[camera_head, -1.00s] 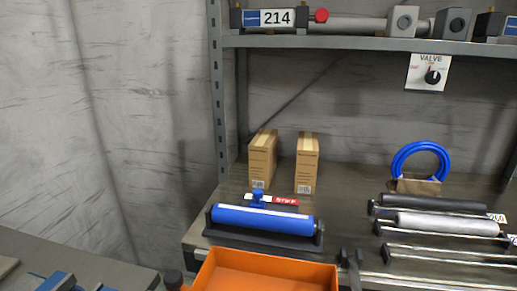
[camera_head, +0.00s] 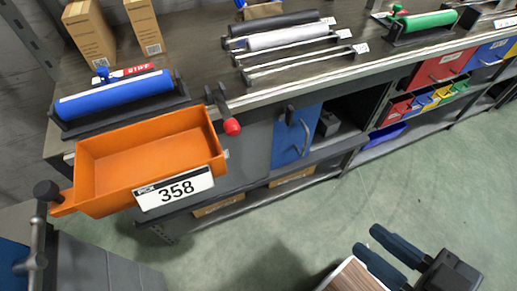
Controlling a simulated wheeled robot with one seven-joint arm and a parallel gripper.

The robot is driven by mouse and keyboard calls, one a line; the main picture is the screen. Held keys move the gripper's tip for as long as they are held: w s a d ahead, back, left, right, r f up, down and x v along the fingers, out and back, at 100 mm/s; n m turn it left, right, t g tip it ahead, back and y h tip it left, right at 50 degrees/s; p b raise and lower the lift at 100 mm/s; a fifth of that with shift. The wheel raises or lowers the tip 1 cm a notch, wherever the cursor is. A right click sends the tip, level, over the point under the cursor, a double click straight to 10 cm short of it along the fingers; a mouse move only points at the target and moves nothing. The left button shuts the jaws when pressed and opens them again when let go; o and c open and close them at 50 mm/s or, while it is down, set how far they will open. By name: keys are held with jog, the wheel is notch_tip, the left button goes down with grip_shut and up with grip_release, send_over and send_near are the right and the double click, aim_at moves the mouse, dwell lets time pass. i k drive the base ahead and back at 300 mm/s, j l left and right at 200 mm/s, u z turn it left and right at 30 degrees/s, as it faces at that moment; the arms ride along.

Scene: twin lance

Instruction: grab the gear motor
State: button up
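I cannot make out a gear motor for certain in the current view. My gripper (camera_head: 367,241) is at the lower right, above the green floor. Its two dark blue fingers stand apart with a gap between them, and nothing shows in the gap. The gripper is well away from the bench and the orange tray.
An orange tray (camera_head: 150,150) labelled 358 juts from the bench front. A wood-topped object (camera_head: 350,277) is beside my gripper. Floor (camera_head: 240,250) is open.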

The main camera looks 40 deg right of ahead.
aim_at(328, 124)
jog(key=i+z, duration=0.1)
jog(key=z, duration=0.3)
jog(key=i+z, duration=0.1)
jog(key=z, duration=0.35)
jog(key=j+z, duration=0.1)
jog(key=z, duration=0.3)
jog(key=i+j+z, duration=0.1)
jog(key=z, duration=0.35)
